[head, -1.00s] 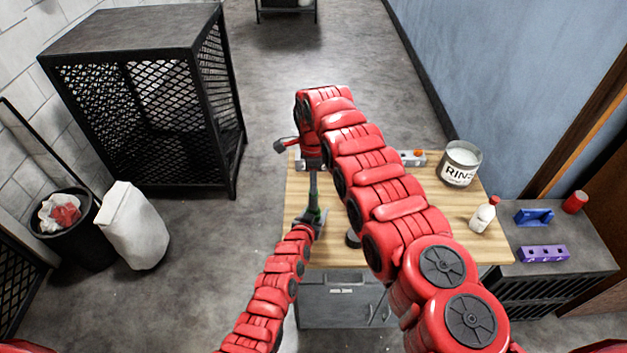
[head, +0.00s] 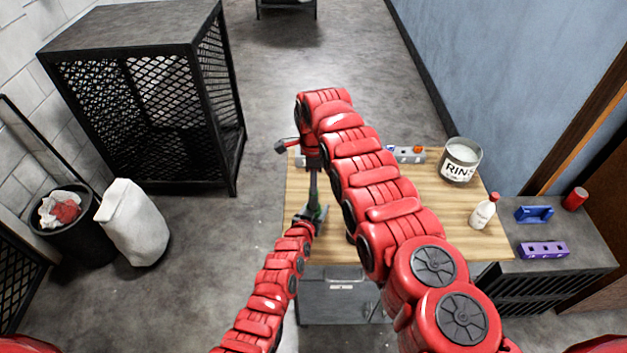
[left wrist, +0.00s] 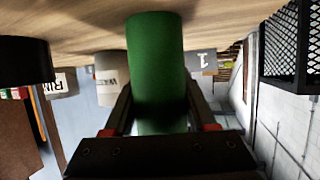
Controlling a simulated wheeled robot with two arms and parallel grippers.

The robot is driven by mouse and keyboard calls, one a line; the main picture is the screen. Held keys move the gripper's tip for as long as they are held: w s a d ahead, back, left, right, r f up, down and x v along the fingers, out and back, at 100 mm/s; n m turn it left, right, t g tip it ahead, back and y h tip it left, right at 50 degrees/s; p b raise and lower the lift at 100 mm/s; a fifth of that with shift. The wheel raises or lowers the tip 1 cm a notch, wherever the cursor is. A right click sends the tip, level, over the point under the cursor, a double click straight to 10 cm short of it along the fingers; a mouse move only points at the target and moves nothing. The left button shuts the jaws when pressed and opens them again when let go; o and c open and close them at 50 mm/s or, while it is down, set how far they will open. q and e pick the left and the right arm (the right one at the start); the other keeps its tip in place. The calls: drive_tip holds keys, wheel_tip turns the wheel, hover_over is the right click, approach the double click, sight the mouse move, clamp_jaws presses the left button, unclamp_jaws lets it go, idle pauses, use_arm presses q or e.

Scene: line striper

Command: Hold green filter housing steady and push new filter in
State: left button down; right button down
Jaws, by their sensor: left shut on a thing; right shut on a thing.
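The green filter housing (left wrist: 155,70) stands upright between the fingers of my left gripper (left wrist: 160,112) in the left wrist view, where the picture is upside down. The gripper is shut on it. In the head view only a small bit of green (head: 318,211) shows at the left gripper (head: 313,215), near the table's left edge. My right arm arches over the table and its gripper (head: 314,192) points down just above the left gripper. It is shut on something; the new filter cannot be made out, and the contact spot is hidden.
The wooden table (head: 440,215) holds a rinse bucket (head: 460,172), a white bottle (head: 483,215) and a grey rack (head: 408,155). A waste container (left wrist: 112,75) and a black cylinder (left wrist: 22,60) stand near the housing. A side cabinet (head: 555,275) adjoins at right.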

drive_tip(key=shift+r, duration=0.15)
idle(0.3)
drive_tip(key=shift+r, duration=0.7)
drive_tip(key=shift+f, duration=0.7)
idle(1.8)
drive_tip(key=shift+r, duration=0.65)
drive_tip(key=shift+f, duration=0.6)
idle(2.1)
drive_tip(key=shift+r, duration=0.65)
